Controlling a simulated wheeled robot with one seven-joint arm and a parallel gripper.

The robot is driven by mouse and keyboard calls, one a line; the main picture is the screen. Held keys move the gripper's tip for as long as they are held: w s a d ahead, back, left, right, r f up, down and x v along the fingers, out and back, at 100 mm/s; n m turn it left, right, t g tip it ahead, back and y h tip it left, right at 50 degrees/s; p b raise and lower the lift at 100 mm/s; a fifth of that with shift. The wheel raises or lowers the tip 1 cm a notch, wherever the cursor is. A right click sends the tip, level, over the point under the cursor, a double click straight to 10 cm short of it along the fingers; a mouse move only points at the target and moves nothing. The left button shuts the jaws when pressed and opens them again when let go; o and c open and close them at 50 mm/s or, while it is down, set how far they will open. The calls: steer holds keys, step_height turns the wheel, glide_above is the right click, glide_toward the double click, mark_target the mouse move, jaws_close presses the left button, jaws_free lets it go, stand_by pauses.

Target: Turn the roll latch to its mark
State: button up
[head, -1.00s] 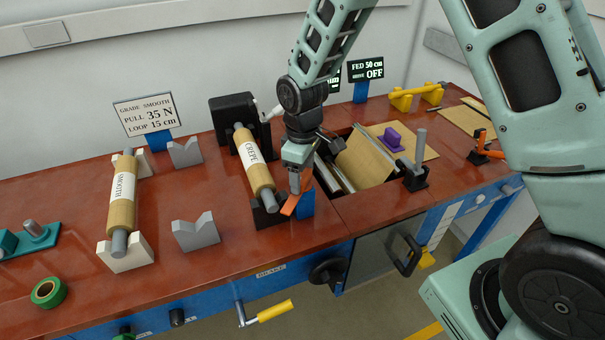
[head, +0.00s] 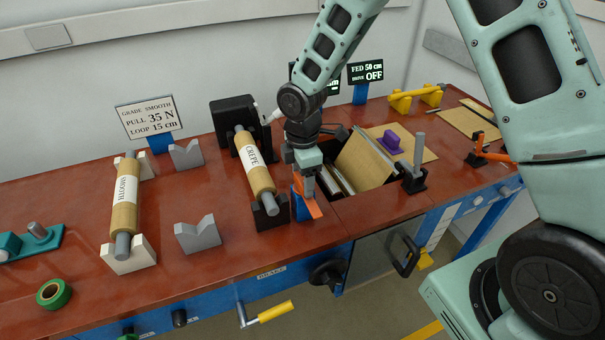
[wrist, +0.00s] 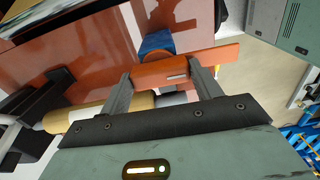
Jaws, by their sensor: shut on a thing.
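The roll latch is an orange lever (head: 314,210) beside a blue block (head: 298,207) at the front end of the crepe roll (head: 254,163). My gripper (head: 308,194) is shut on the orange lever, coming down on it from above. In the wrist view the lever (wrist: 185,67) runs between the two fingers (wrist: 164,82), and the blue block (wrist: 157,42) shows just beyond it. In the head view the lever tilts down to the right. I cannot make out the latch's mark in either view.
The smooth roll (head: 124,200) lies on white cradles at the left, with empty grey V-blocks (head: 197,235) between the rolls. An open bay with a tilted brown sheet (head: 362,163) is right of the latch. A yellow-handled crank (head: 272,312) juts from the front.

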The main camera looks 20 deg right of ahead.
steer(key=shift+n, duration=0.3)
steer(key=o, duration=1.4)
step_height(320, 180, up, 18)
steer(key=shift+f+b, duration=0.25)
steer(key=shift+b, duration=1)
